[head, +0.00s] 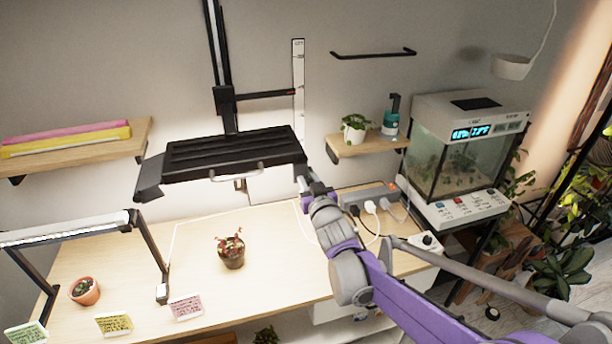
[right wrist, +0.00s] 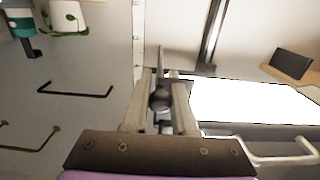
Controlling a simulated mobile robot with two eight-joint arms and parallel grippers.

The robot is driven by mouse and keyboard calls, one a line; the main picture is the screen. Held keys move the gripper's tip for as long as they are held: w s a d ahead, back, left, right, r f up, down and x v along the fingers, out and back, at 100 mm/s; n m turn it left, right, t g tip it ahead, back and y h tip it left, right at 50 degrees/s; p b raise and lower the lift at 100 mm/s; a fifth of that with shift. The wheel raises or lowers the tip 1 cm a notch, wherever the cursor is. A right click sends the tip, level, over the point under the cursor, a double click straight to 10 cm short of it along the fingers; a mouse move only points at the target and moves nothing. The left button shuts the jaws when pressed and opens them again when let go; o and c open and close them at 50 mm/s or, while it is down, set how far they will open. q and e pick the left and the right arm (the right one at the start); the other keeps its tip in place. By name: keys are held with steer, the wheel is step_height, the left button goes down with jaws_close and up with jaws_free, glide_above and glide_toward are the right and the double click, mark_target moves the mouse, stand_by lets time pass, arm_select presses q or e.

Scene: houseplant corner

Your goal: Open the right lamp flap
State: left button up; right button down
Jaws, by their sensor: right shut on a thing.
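The black plant lamp (head: 225,155) hangs on a wall rail above the table, with a pale handle (head: 236,171) on its front. Its left flap (head: 150,180) slants down and outward. The right flap (head: 301,172) is a dark piece at the lamp's right end, seen nearly edge-on and partly hidden by my gripper. My right gripper (head: 310,190) is at that flap from below right. In the right wrist view its fingers (right wrist: 162,85) are closed on the thin dark flap, beside the lamp's bright lit underside (right wrist: 245,102). My left gripper is not in view.
A small potted plant (head: 231,252) stands on the table (head: 270,285) under the lamp. A power strip (head: 369,195) with cables lies behind my right arm. A shelf (head: 372,145) and a terrarium (head: 465,150) are to the right. A smaller lamp frame (head: 70,231) stands at left.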

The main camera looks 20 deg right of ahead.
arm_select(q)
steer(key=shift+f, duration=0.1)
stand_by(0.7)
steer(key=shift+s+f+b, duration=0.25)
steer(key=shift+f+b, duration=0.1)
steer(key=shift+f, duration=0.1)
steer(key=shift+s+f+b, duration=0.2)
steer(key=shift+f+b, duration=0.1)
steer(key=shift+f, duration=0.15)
arm_select(e)
steer(key=d+r+n, duration=0.4)
steer(key=d+n, duration=0.1)
steer(key=n, duration=1)
steer(key=shift+d+r, duration=0.15)
steer(key=shift+d, duration=0.05)
steer(key=shift+w, duration=0.1)
steer(key=c, duration=0.7)
jaws_free()
steer(key=shift+c, duration=0.2)
